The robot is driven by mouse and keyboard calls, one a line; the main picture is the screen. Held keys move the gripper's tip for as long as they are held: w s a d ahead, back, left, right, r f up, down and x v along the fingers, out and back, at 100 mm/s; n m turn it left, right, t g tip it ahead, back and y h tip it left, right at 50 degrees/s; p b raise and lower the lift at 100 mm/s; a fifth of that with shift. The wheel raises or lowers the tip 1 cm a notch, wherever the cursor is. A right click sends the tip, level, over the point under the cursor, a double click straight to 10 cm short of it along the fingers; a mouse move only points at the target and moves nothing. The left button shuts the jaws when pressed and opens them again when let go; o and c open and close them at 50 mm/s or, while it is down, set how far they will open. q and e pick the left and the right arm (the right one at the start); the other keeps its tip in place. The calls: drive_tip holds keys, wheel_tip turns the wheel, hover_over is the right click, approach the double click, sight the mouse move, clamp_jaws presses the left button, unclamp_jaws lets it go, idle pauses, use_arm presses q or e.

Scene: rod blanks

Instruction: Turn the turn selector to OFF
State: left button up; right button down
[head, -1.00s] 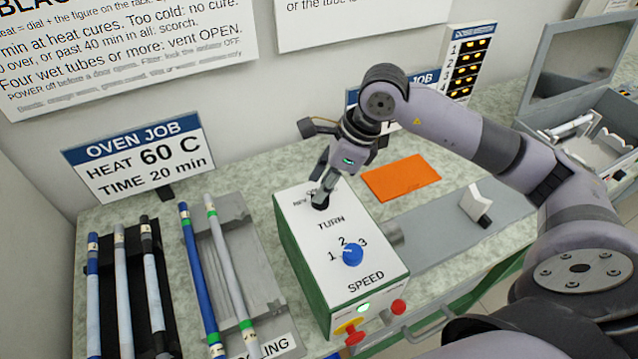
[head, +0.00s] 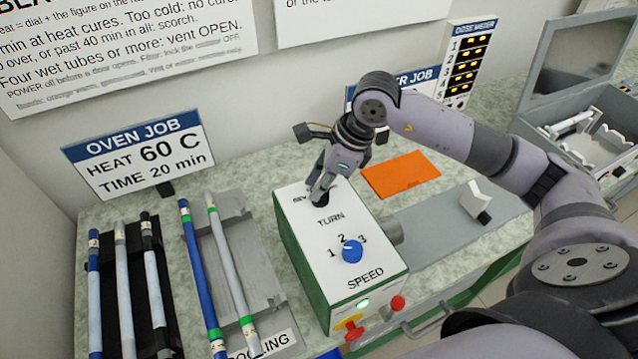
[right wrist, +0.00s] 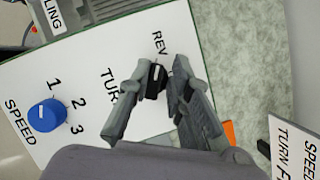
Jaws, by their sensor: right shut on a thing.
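The turn selector (head: 320,203) is a small black knob on the white top of the control box, above the printed word TURN. My right gripper (head: 319,192) reaches down onto it and is shut on it. In the right wrist view the selector (right wrist: 155,80) sits between the two grey fingers (right wrist: 157,72), with a pale mark on its top. The label REV shows beside it. The other position labels are covered by the fingers, and I cannot tell which position the selector points to. My left gripper is in neither view.
A blue SPEED knob (head: 352,251) is on the same box top. A green lamp (head: 363,304), a red-and-yellow switch (head: 354,334) and a red button (head: 398,303) are on its front. Racks with rods stand left; an orange sheet (head: 400,175) lies behind right.

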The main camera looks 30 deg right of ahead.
drive_tip(key=shift+s+a+f, duration=0.2)
drive_tip(key=shift+f, duration=0.05)
drive_tip(key=shift+f+m+b, duration=0.15)
drive_tip(key=shift+m+b, duration=0.55)
drive_tip(key=shift+b, duration=0.2)
drive_tip(key=m+t+h+b, duration=0.1)
drive_tip(key=m+b, duration=0.2)
drive_tip(key=shift+f, duration=0.1)
drive_tip(key=m+h+b, duration=0.1)
drive_tip(key=m+b, duration=0.2)
drive_tip(key=shift+m+t, duration=0.3)
drive_tip(key=shift+m, duration=0.1)
drive_tip(key=shift+d+r+m+h+b, duration=0.1)
drive_tip(key=shift+r+m+h+b, duration=0.1)
drive_tip(key=shift+m+h+b, duration=1.1)
drive_tip(key=shift+s+m+y+p, duration=0.1)
drive_tip(key=shift+m+y+p, duration=0.3)
drive_tip(key=shift+m, duration=0.2)
